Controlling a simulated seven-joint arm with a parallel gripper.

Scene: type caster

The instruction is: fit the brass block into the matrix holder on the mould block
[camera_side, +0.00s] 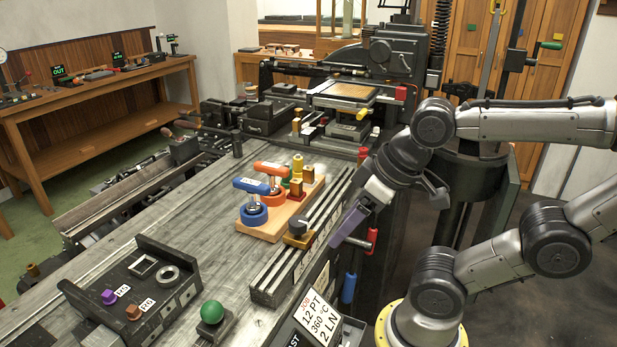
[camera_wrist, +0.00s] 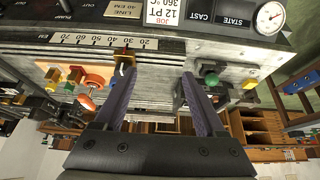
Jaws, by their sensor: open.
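My gripper (camera_side: 345,232) is angled down beside the bench's right edge, near the slotted rail. In the wrist view its two purple fingers (camera_wrist: 157,72) are wide apart with nothing between them.
The board carries a blue-handled tool (camera_side: 252,213) and an orange-handled tool (camera_side: 270,194). A brass slider with a dark knob (camera_side: 298,231) sits on the rail near my gripper. A green ball (camera_side: 212,311) stands in front. The bench middle is clear (camera_side: 185,230).

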